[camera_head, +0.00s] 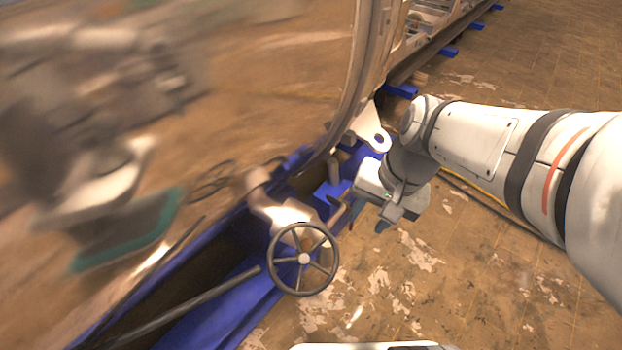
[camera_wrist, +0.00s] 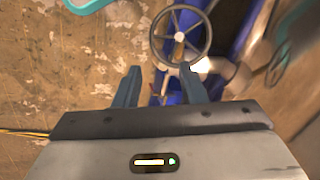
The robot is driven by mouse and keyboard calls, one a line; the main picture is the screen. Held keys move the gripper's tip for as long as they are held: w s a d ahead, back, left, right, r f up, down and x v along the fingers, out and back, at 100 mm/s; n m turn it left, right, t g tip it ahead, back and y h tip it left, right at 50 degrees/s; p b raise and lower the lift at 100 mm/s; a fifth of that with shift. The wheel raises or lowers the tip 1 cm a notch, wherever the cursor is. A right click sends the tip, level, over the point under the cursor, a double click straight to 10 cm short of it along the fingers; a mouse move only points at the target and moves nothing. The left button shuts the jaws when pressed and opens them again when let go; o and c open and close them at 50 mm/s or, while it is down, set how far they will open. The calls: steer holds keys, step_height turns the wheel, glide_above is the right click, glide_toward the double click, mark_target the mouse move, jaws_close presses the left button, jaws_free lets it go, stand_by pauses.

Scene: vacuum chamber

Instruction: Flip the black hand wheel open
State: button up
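The black hand wheel (camera_head: 304,259) is a thin spoked ring with a pale hub, at the lower middle of the head view beside the blue frame. In the wrist view the hand wheel (camera_wrist: 180,37) is at the top centre, beyond the fingertips. My gripper (camera_head: 368,217) is above and to the right of the wheel in the head view, apart from it. In the wrist view my gripper (camera_wrist: 160,69) has its two dark fingers spread with a gap between them and nothing held.
The large shiny chamber wall (camera_head: 200,80) fills the left and mirrors the wheel. A blue support frame (camera_head: 215,320) runs below it, with a grey rod (camera_head: 190,306) near the wheel. The worn tiled floor (camera_head: 470,270) to the right is clear, apart from a yellow cable (camera_head: 480,200).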

steer(key=w+a+f+m+g+y+b, duration=0.1)
steer(key=w+a+f+m+y+b, duration=0.15)
steer(key=w+f+m+b, duration=0.4)
steer(key=w+a+f+m+g+y+b, duration=0.15)
steer(key=f+y+b, duration=0.25)
steer(key=f, duration=0.6)
steer(key=m+t+y+b, duration=0.3)
steer(key=m+y+b, duration=0.1)
steer(key=m+b, duration=0.2)
glide_toward(311, 224)
steer(key=x, duration=0.4)
steer(key=shift+s+f+t, duration=0.2)
steer(key=shift+t, duration=0.05)
steer(key=x, duration=0.7)
steer(key=shift+a+r, duration=0.1)
steer(key=shift+a, duration=0.05)
jaws_close()
steer(key=shift+r, duration=0.1)
